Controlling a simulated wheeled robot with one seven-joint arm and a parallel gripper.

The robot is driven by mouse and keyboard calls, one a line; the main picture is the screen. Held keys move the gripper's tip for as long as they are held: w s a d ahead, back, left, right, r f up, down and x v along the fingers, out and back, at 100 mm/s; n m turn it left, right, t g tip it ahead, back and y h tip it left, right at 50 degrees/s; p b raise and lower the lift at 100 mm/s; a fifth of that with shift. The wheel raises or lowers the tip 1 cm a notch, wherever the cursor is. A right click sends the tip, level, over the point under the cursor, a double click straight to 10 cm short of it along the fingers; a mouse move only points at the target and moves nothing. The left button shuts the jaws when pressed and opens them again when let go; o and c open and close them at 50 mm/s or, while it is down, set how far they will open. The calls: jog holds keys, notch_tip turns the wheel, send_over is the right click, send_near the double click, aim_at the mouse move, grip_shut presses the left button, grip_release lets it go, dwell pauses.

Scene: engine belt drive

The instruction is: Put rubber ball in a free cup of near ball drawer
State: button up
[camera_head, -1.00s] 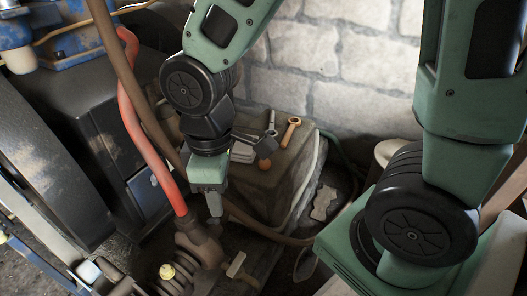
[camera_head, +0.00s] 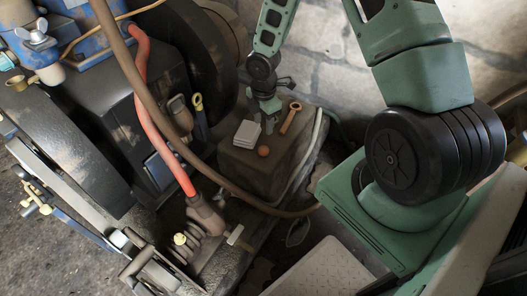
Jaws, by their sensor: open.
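A small orange-brown ball (camera_head: 263,151), likely the rubber ball, rests on top of a brown block (camera_head: 235,163) near its front edge. My gripper (camera_head: 269,128) is just behind the ball, low over the block top. It is open, and the ball is apart from it. The fingers are small and partly dark in this view. I cannot make out the ball drawer or its cups.
A stack of pale flat pieces (camera_head: 247,134) lies left of my gripper. An orange wrench-like tool (camera_head: 291,117) lies to the right. A brown hose (camera_head: 180,145) and a red hose (camera_head: 150,110) cross on the left, before the engine.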

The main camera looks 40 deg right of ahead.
aim_at(263, 147)
notch_tip(263, 147, down, 12)
jog(key=b, duration=0.3)
jog(key=shift+f, duration=0.25)
jog(key=c, duration=0.8)
jog(key=shift+r, duration=0.1)
